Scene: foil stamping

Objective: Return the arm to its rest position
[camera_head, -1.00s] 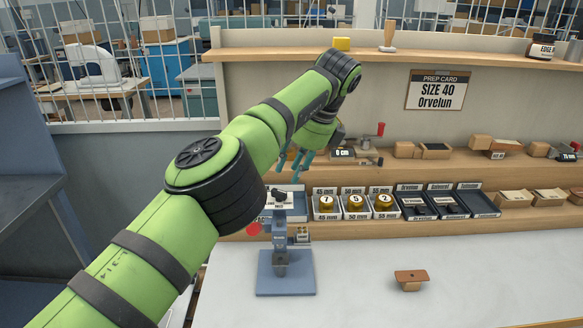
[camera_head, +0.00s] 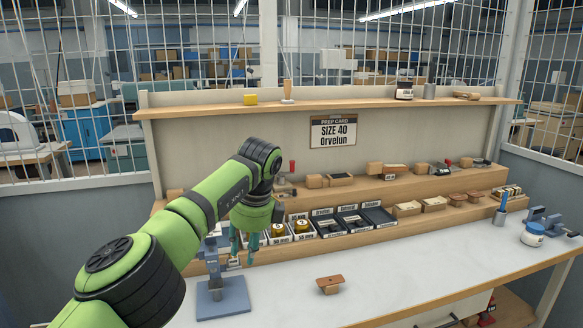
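My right gripper is not in view.
A small brown wooden piece (camera_head: 329,284) lies on the bench (camera_head: 400,270). Gold pieces (camera_head: 277,230) and dark trays (camera_head: 378,215) line the lower shelf. A prep card (camera_head: 333,131) reading "SIZE 40 Orvelun" hangs behind. The bench's middle is mostly clear.

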